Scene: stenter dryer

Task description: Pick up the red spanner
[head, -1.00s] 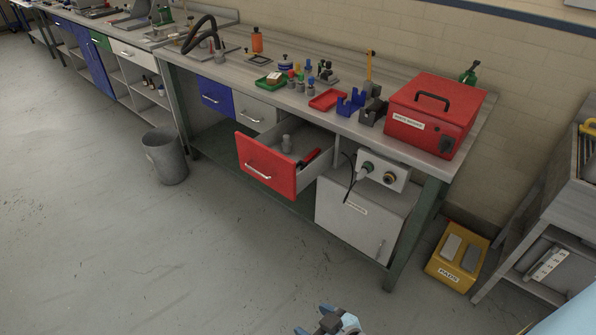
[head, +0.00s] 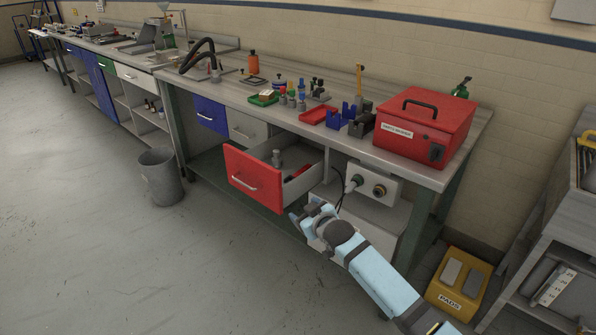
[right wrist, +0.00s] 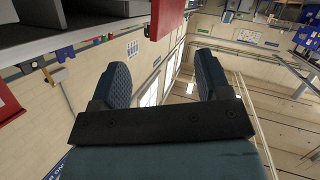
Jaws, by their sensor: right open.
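The red drawer (head: 252,175) under the bench is pulled open. Inside it a red and dark item (head: 298,172), which looks like the red spanner, lies low near the right wall, mostly hidden by the drawer's side. A grey cylindrical piece (head: 277,158) stands in the drawer beside it. My right gripper (head: 310,211) is in front of the bench, to the right of the drawer front and below its rim, apart from it. In the right wrist view its two fingers (right wrist: 163,78) are spread with nothing between them. My left gripper is not in view.
The bench top (head: 225,88) holds a red case (head: 425,125), a red tray (head: 318,116) and blue holders (head: 340,115). A grey box with a cable and a control panel (head: 372,187) sits behind my right arm. A bin (head: 160,177) stands left; the floor in front is clear.

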